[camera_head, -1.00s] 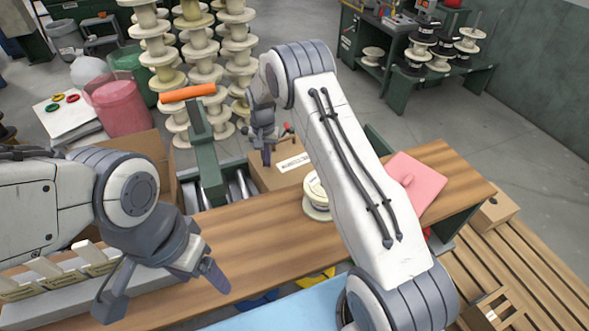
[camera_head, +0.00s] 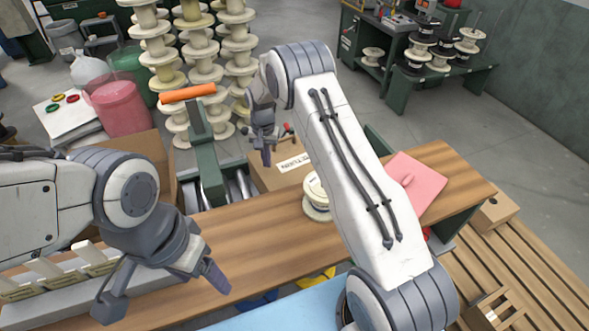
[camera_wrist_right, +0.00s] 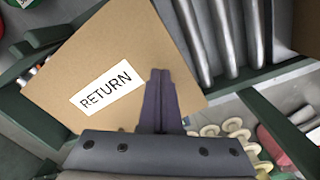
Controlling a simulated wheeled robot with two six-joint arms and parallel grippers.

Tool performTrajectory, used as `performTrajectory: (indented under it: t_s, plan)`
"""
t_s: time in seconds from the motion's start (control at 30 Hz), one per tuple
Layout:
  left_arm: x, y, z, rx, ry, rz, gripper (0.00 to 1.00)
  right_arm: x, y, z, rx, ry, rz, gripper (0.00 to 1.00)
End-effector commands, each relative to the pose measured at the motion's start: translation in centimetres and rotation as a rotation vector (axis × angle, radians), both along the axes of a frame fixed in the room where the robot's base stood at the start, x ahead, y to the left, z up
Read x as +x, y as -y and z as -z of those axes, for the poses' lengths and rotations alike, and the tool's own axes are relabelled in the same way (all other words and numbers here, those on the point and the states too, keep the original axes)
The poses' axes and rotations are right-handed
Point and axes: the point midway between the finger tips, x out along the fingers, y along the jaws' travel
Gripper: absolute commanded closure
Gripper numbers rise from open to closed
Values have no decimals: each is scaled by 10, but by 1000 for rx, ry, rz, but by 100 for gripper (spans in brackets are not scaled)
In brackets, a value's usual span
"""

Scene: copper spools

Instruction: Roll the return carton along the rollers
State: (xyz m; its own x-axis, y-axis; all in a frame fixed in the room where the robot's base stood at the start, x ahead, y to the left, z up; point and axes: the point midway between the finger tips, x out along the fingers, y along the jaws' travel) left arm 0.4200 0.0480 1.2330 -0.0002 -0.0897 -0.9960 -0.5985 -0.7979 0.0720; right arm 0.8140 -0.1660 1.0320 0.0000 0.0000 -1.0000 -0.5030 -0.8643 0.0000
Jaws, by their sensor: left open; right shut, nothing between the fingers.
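The return carton (camera_head: 285,172) is a brown box with a white label, behind the wooden table and partly hidden by my right arm. In the right wrist view the carton (camera_wrist_right: 60,75) shows its RETURN label (camera_wrist_right: 107,87) and sits tilted in the picture. My right gripper (camera_head: 266,160) is shut and empty at the carton's left side; its fingers (camera_wrist_right: 160,80) overlap the carton's edge in the wrist view, and I cannot tell whether they touch. The metal rollers (camera_wrist_right: 222,35) lie beside the carton. My left gripper (camera_head: 165,292) is open and empty over the table's front left.
The wooden table (camera_head: 245,235) holds a pale spool (camera_head: 316,198) and a pink sheet (camera_head: 415,183). A green post with an orange bar (camera_head: 187,94) stands by the rollers. A white rack (camera_head: 75,275) is under my left arm. Tall spool stacks (camera_head: 200,70) stand behind.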

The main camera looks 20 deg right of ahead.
Motion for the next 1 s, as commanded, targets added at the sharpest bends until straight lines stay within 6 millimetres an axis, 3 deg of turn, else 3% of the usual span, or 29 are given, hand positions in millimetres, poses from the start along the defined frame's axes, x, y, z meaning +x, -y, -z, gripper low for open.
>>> performTrajectory:
  t_s: [0.57, 1.0]
  plan:
    - [0, 0, 0, 0, 0, 0, 25, 0, 0, 0, 0, 0, 0, 100]
    - [0, 0, 8, 0, 0, 0, 25, 0, 0, 12, 0, 0, 0, 100]
